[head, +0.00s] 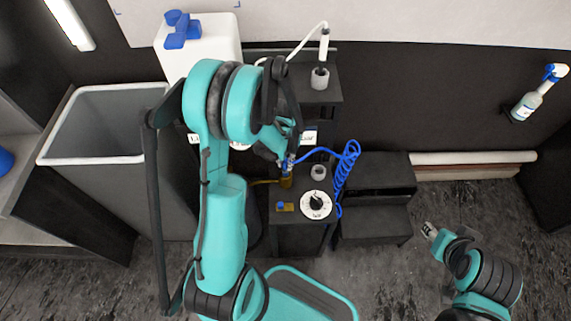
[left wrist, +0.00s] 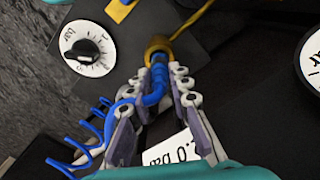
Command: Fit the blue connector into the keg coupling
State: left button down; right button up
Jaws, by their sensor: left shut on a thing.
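My left gripper (head: 287,158) is shut on the blue connector (left wrist: 158,80), which sits between its fingers in the left wrist view. The brass keg coupling (head: 286,182) stands on the left part of the black stand; it also shows in the left wrist view (left wrist: 158,46). The connector's front end meets the coupling's ring in the picture. I cannot tell whether it is seated inside or only at the mouth. The coiled blue hose (head: 347,170) runs from the connector to the right. My right gripper (head: 431,231) is away at the lower right; its finger state is unclear.
A white dial with a black knob (head: 316,204) and a small yellow-and-blue part (head: 285,206) are near the coupling. A grey cup (head: 318,171) stands behind the dial. A grey bin (head: 105,159) is left. Black steps (head: 372,214) are right, with open floor beyond.

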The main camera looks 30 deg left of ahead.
pick_arm(q)
jog(key=shift+r, duration=0.1)
jog(key=c, duration=1.8)
grip_release()
jog(key=shift+f, duration=0.2)
jog(key=o, duration=0.4)
jog(key=shift+r, duration=0.15)
